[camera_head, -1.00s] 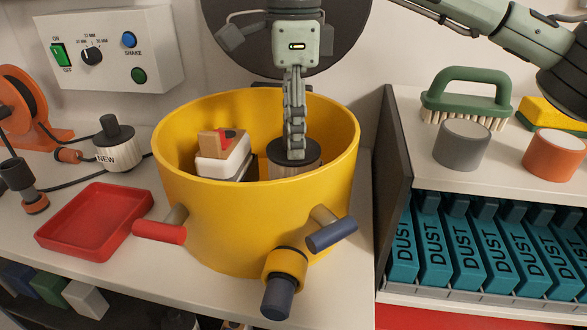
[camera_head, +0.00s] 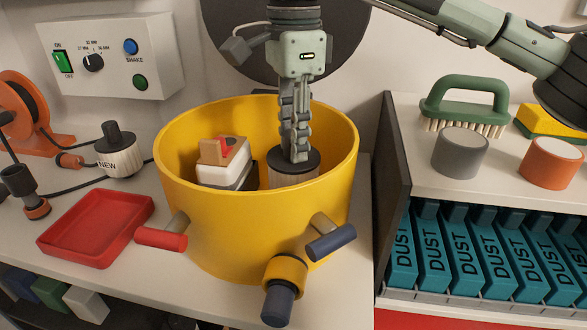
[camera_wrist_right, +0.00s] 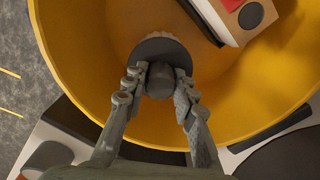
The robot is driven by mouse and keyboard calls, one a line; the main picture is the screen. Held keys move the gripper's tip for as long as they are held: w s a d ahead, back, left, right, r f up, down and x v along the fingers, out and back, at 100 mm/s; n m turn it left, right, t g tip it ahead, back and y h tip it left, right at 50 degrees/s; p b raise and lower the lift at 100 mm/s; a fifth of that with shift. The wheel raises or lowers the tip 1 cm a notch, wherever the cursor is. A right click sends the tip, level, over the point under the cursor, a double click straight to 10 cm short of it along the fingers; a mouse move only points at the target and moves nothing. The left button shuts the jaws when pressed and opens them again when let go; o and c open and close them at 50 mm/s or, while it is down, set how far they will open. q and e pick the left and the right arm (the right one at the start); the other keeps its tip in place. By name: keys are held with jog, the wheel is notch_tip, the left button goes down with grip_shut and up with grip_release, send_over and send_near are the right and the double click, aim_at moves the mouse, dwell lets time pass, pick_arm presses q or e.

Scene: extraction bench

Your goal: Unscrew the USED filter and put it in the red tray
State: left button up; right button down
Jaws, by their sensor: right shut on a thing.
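The filter (camera_head: 292,178) is a pale pleated cylinder with a dark cap. It stands upright inside the yellow drum (camera_head: 225,215); its base is hidden by the drum wall, and no label on it shows. My right gripper (camera_head: 298,155) reaches down into the drum and is shut on the filter's dark top knob. In the right wrist view the fingers (camera_wrist_right: 160,82) sit on both sides of that knob, above the dark cap. The red tray (camera_head: 95,230) lies empty on the bench, left of the drum. My left gripper is not in view.
A block-shaped device (camera_head: 226,163) stands inside the drum, left of the filter. The NEW filter (camera_head: 120,158) is on the bench behind the red tray. Handles (camera_head: 161,238) and a spout (camera_head: 279,300) stick out of the drum's front. A dark partition (camera_head: 393,180) rises on the right.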

jog(key=n+p, duration=0.1)
jog(key=n, duration=0.6)
jog(key=shift+r, duration=0.1)
jog(key=n, duration=0.7)
jog(key=shift+p, duration=0.4)
jog(key=n, duration=1)
jog(key=c, duration=1.2)
grip_release()
